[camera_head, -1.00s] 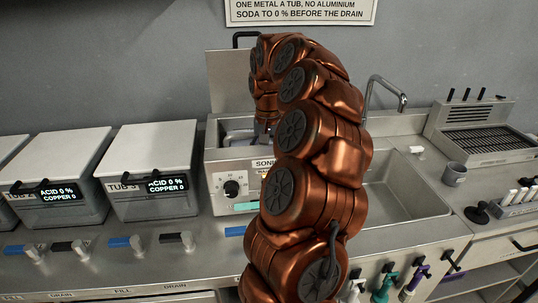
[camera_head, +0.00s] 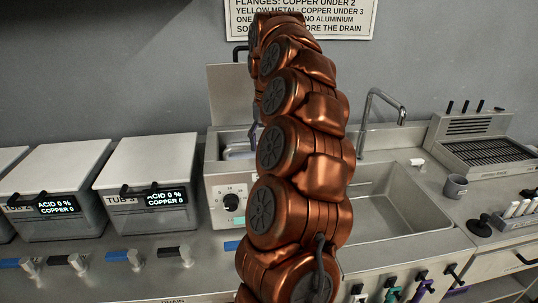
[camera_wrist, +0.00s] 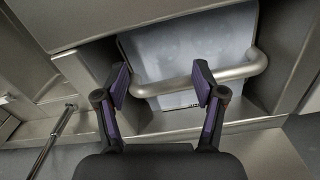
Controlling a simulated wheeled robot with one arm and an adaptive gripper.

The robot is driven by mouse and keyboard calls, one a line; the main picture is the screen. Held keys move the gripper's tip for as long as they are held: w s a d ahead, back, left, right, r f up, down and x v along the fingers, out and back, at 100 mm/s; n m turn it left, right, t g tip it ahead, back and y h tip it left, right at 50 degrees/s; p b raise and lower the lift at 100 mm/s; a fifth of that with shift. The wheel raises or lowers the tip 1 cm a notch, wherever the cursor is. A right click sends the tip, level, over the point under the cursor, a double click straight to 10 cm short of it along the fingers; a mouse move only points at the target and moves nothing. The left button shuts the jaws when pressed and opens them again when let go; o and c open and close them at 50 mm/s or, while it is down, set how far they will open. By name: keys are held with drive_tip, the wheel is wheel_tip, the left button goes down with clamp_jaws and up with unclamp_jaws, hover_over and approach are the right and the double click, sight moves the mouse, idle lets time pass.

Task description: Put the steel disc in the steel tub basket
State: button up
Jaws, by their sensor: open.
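My gripper (camera_wrist: 162,86) is open in the wrist view, its two dark fingers with purple pads spread apart and nothing held between them. A thick bent steel bar (camera_wrist: 236,72) crosses in front of the fingertips; I cannot tell whether they touch it. Behind the bar is a pale grey recess (camera_wrist: 185,48) inside steel walls. In the head view my arm hides most of the gripper, at the open steel basin (camera_head: 238,150) of the machine with the dial. I cannot make out the steel disc or the steel tub basket in either view.
Lidded tubs, including Tub 3 (camera_head: 150,178), stand shut at the left. A raised lid (camera_head: 230,95) backs the machine. A sink (camera_head: 385,215) with a tap (camera_head: 384,100), a grey mug (camera_head: 455,186) and a grill-topped unit (camera_head: 480,150) are at the right.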

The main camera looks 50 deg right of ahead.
wheel_tip(320, 180, up, 4)
drive_tip(key=shift+r, duration=0.25)
